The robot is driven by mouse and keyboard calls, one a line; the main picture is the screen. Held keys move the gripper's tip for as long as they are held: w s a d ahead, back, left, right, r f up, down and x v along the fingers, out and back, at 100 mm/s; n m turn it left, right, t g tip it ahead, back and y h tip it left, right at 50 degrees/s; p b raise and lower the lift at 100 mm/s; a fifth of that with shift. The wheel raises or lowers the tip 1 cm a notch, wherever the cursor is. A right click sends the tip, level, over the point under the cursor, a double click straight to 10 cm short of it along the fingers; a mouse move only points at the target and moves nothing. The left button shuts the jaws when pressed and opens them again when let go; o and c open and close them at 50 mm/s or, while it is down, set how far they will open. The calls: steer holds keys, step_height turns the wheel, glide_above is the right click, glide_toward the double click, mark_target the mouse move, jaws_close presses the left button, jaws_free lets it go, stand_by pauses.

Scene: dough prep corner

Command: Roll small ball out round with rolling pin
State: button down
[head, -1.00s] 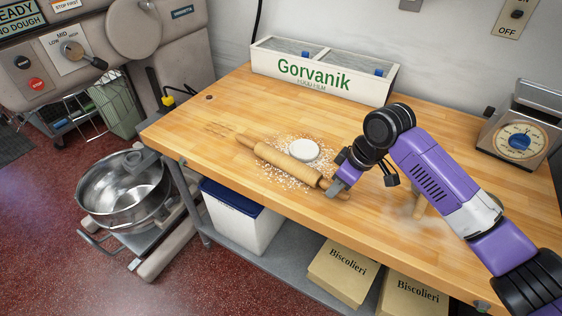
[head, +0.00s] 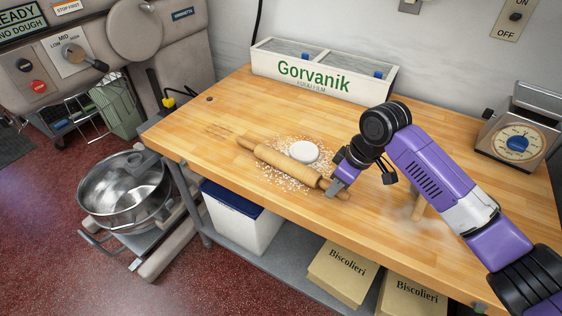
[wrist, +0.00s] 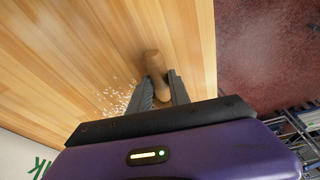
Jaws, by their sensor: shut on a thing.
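The small ball of dough (head: 304,151) is a pale, flattened round on a floured patch of the wooden table. The rolling pin (head: 287,164) lies slantwise on the table just in front of the dough, on the near side. My gripper (head: 335,188) is at the pin's right end, shut on its handle. In the wrist view, the fingers of my gripper (wrist: 160,94) are on both sides of the rolling pin's handle (wrist: 154,65). The dough and most of the pin are out of the wrist view; loose flour shows there.
A white Gorvanik box (head: 318,82) stands at the table's back edge. A scale (head: 520,137) stands at the right. A mixer with a steel bowl (head: 125,187) is at the left. The table's left part is clear.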

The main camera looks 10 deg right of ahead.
steer(key=shift+w+a+r+g+h+p, duration=0.15)
steer(key=shift+r+g+h+p, duration=0.15)
steer(key=shift+r+p, duration=0.55)
steer(key=shift+w+a+r+g+h+p, duration=0.1)
steer(key=shift+a+r+g+h+p, duration=0.15)
steer(key=shift+r+p, duration=0.6)
steer(key=shift+d, duration=0.1)
steer(key=shift+w+f, duration=0.1)
steer(key=shift+w+d+f+b, duration=0.1)
steer(key=shift+w+d+b, duration=0.3)
steer(key=shift+w+b, duration=0.6)
steer(key=shift+w+d+b, duration=0.35)
steer(key=shift+w+b, duration=0.4)
steer(key=shift+w, duration=0.6)
steer(key=shift+w+d+f+b, duration=0.1)
steer(key=shift+w+d+b, duration=0.3)
steer(key=shift+w+b, duration=0.6)
steer(key=shift+w+d+r, duration=0.1)
steer(key=shift+w, duration=0.45)
steer(key=shift+w+r, duration=0.1)
steer(key=shift+d, duration=0.1)
